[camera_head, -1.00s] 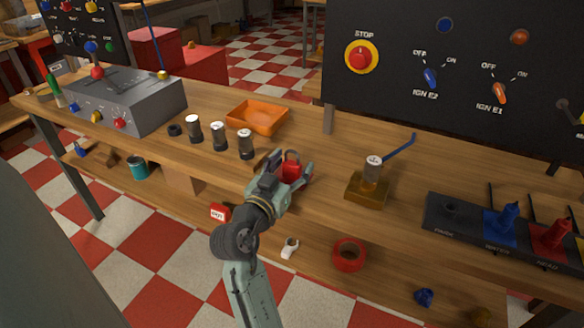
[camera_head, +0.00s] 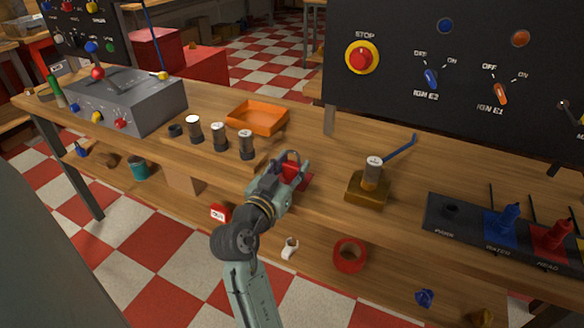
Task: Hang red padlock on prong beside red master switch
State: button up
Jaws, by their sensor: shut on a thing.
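My gripper (camera_head: 296,168) is over the front part of the wooden bench, shut on the red padlock (camera_head: 290,170). The padlock's red body shows between the fingers, which partly hide it, and its shackle points upward. The black panel (camera_head: 460,120) stands at the back right, with a yellow-ringed red STOP button and two IGN toggle switches. At the panel's right edge a small pale pin (camera_head: 566,104) sticks out, beside a label cut off by the frame. I cannot make out a red master switch there.
An orange tray (camera_head: 257,118) and several dark cylinders are to the left. A dark rack (camera_head: 478,225) with blue and red pieces lies at the right.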

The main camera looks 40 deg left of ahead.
aim_at(292, 165)
jog(key=shift+r, duration=0.15)
jog(key=shift+r, duration=0.6)
notch_tip(292, 165, up, 2)
jog(key=shift+r+b, duration=0.15)
jog(key=shift+b, duration=0.35)
jog(key=s+d+r+p, duration=0.1)
jog(key=s+d+p, duration=0.7)
jog(key=s, duration=0.5)
jog(key=shift+d+p, duration=0.3)
jog(key=shift+d, duration=0.35)
jog(key=shift+r, duration=0.1)
